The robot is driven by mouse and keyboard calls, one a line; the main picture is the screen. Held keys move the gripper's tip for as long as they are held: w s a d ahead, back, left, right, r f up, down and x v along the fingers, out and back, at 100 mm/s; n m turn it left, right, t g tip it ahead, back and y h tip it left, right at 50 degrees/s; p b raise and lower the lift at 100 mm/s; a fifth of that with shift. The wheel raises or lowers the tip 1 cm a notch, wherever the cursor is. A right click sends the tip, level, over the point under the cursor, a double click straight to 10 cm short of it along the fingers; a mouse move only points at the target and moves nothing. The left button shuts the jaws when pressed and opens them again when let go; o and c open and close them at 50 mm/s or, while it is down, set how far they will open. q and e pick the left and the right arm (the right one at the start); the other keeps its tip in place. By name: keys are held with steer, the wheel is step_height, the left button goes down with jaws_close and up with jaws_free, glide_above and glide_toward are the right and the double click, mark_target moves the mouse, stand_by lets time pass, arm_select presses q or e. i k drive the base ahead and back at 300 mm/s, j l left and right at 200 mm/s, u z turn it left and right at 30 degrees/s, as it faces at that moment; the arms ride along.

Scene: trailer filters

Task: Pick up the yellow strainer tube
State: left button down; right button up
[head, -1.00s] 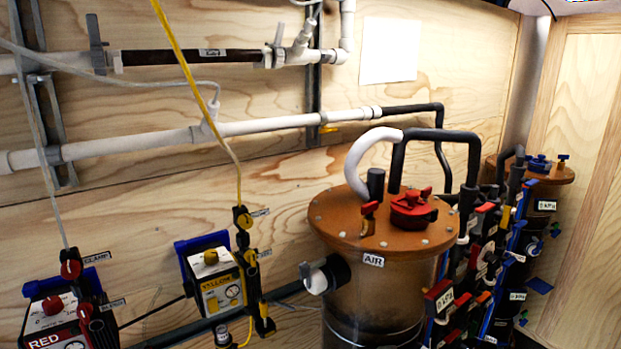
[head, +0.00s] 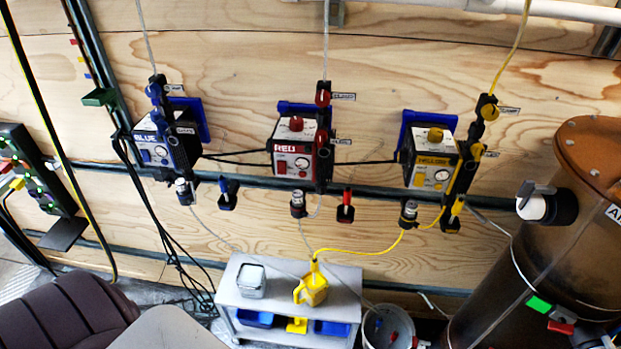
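A yellow tube (head: 366,248) runs from below the yellow pump box (head: 433,155) down to a yellow jug (head: 312,290). The jug stands on a small grey bench (head: 345,303). The tube's lower end meets the top of the jug, and any strainer on it is hidden or too small to tell. Another yellow tube (head: 510,55) rises from the yellow pump's fittings to the top edge. Neither of my grippers shows in the head view.
A clear container (head: 251,281) stands left of the jug, with blue and yellow items on the shelf below. A white bucket (head: 388,322) stands right of the bench. A large brown tank (head: 575,230) is at the right. A dark ribbed seat-like object (head: 65,315) fills the lower left.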

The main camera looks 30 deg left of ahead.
mark_target(314, 264)
steer(key=u, duration=1)
